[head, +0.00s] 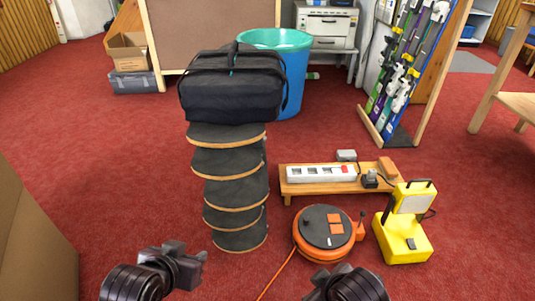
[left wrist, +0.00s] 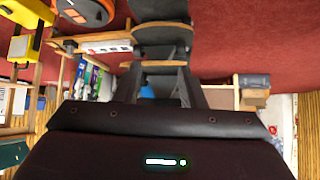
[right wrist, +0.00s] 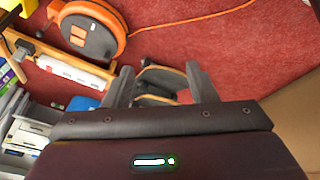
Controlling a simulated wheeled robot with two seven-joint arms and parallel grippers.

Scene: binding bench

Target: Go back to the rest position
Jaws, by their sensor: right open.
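My right gripper (head: 325,278) is at the bottom edge, in front of the orange cable reel, and partly cut off. In the right wrist view its fingers (right wrist: 158,78) are spread and empty. Neither gripper seems to touch anything.
The cable reel (head: 328,230), a yellow work lamp (head: 405,240) and a low wooden bench (head: 300,187) with a power strip (head: 320,173) stand right. A brown panel (head: 30,240) is left.

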